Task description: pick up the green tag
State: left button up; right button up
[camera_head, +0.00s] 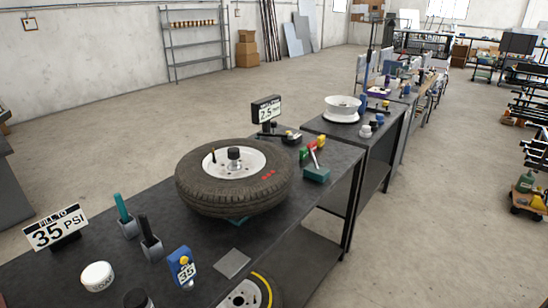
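Neither of my grippers is in view.
A tire (200,197) on a white wheel fills the bench middle, left of the tags. A 25 PSI display (266,110) stands behind it. A 35 PSI sign (55,228), blue gauge (182,268) and two upright handled tools (122,210) occupy the near left.

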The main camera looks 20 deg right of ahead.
aim_at(304, 152)
jog(key=i+l+u, duration=0.1)
jog(key=l, duration=0.3)
jog(key=i+l+u, duration=0.1)
jog(key=l, duration=0.35)
jog(key=i+l+u, duration=0.1)
jog(key=i+l, duration=0.15)
jog(key=l, duration=0.15)
jog(key=i+l, duration=0.1)
jog(key=l, duration=0.35)
jog(key=i+u, duration=0.05)
